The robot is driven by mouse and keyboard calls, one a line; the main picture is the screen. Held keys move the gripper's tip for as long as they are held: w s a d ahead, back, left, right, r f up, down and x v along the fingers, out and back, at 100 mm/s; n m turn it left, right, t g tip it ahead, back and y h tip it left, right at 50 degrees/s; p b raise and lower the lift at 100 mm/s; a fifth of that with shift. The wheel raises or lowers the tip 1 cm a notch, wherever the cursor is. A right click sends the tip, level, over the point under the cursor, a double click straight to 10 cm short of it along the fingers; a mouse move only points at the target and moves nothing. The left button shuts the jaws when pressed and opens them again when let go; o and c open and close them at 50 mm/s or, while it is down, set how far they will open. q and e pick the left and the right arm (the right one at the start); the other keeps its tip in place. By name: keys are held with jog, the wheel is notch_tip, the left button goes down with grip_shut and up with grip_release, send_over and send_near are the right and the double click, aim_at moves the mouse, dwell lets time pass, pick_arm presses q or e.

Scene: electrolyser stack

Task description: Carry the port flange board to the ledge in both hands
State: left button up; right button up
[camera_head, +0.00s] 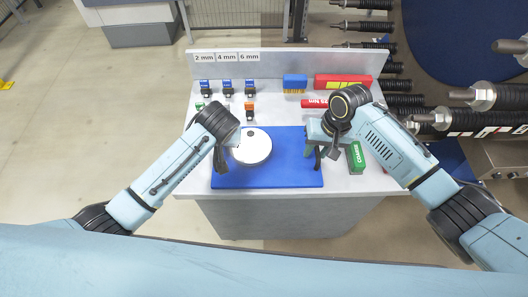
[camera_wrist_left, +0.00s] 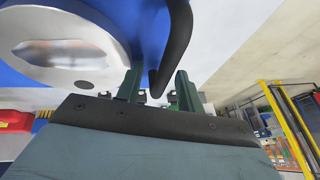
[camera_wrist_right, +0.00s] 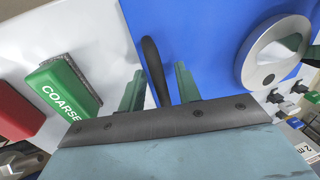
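The port flange board is a blue plate (camera_head: 290,172) lying flat on the grey bench, with a round silver flange (camera_head: 255,149) on it and a black handle at each side. My left gripper (camera_head: 221,153) is at the left handle. In the left wrist view its green fingers stand apart, with the black handle (camera_wrist_left: 178,40) between them. My right gripper (camera_head: 314,150) is at the right handle. In the right wrist view its fingers stand apart on either side of the black handle (camera_wrist_right: 154,68), with gaps visible. I cannot pick out the ledge for certain.
A green COARSE block (camera_head: 356,158) lies close to the right of the board. Behind it are a red tool (camera_head: 314,104), a blue block (camera_head: 295,81), a red and yellow case (camera_head: 343,82) and several small clamps. A low back wall (camera_head: 300,62) carries size labels.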

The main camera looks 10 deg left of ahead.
pick_arm(q)
jog(key=shift+c, duration=0.3)
pick_arm(e)
jog(key=shift+c, duration=0.2)
pick_arm(q)
grip_shut()
pick_arm(e)
grip_shut()
dwell(0.4)
pick_arm(q)
jog(key=shift+w+r, duration=0.2)
jog(key=shift+r, duration=0.05)
pick_arm(e)
jog(key=shift+w+r, duration=0.2)
